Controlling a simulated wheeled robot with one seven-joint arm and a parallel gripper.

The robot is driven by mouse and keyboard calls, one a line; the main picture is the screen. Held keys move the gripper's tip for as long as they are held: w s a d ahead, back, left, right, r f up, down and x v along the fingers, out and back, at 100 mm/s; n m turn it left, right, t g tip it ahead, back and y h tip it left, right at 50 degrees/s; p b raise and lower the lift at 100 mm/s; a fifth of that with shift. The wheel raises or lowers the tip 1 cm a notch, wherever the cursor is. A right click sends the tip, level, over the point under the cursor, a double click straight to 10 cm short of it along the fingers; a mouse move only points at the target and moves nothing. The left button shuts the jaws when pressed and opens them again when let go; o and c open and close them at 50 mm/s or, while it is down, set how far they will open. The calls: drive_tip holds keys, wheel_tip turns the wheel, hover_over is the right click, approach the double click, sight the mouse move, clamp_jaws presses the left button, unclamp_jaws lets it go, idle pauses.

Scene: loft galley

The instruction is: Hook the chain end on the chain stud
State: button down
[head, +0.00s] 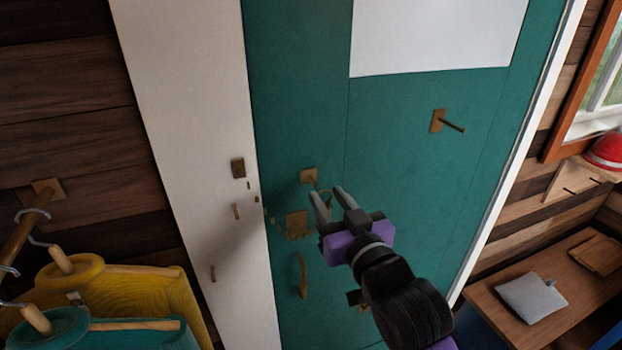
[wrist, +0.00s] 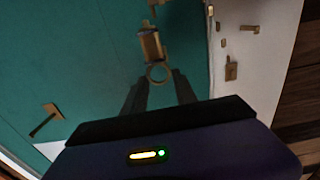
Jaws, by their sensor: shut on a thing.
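My gripper (head: 333,198) is in front of the teal door (head: 430,185), near its left edge. Its fingers are shut on a small brass ring (wrist: 158,73), which looks like the chain end. A brass fitting with a short peg (head: 308,175) on the door is just up and left of the fingertips. In the wrist view a brass fitting (wrist: 151,46) lies just beyond the ring. I cannot tell whether the ring is around a peg or only beside it. Small brown pieces (head: 257,198), perhaps links, run between the white frame and the door. A bronze plate (head: 238,167) is on the frame.
A brass plate (head: 297,223) and a curved handle (head: 302,275) are below on the door. A peg (head: 438,121) sticks out of the door at the right. Garments on hangers (head: 135,300) are at the lower left; a wooden bench (head: 560,310) is at the lower right.

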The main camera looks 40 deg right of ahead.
sight(316, 187)
drive_tip(key=shift+x, duration=1.95)
drive_tip(key=shift+w+f, duration=0.15)
drive_tip(key=shift+w, duration=0.05)
drive_tip(key=shift+x, duration=0.85)
drive_tip(key=shift+w+d+f, duration=0.25)
drive_tip(key=shift+w+f, duration=0.35)
drive_tip(key=shift+w, duration=0.05)
drive_tip(key=c, duration=0.9)
unclamp_jaws()
